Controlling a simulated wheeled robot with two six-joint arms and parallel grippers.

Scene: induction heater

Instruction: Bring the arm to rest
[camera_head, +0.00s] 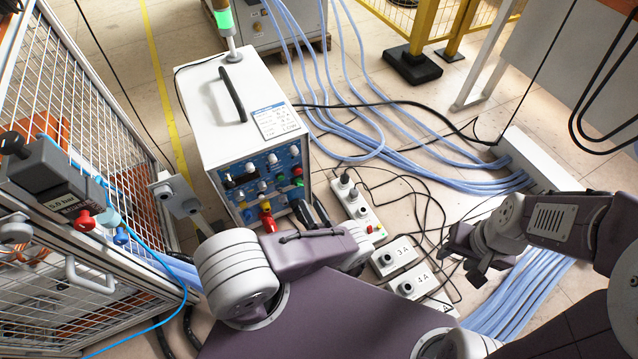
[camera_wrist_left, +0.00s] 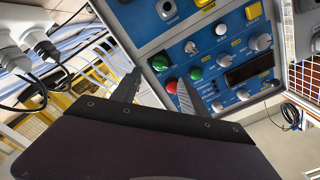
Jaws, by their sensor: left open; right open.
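My left gripper (camera_head: 312,213) is in front of the lower right of the blue control panel (camera_head: 262,178) on the white heater unit (camera_head: 225,110). Its two dark fingers are apart with nothing between them; the left wrist view also shows this gripper (camera_wrist_left: 158,84) open. There, a red button (camera_wrist_left: 172,85) and a green button (camera_wrist_left: 196,73) appear close by the fingertips. I cannot tell whether a finger touches the panel. My right gripper (camera_head: 470,252) is open and empty over the floor at the right.
A power strip (camera_head: 358,208) and white boxes (camera_head: 393,257) with black cables lie just right of my left arm. A mesh cage (camera_head: 75,110) stands at the left. Blue hoses (camera_head: 440,160) cross the floor.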

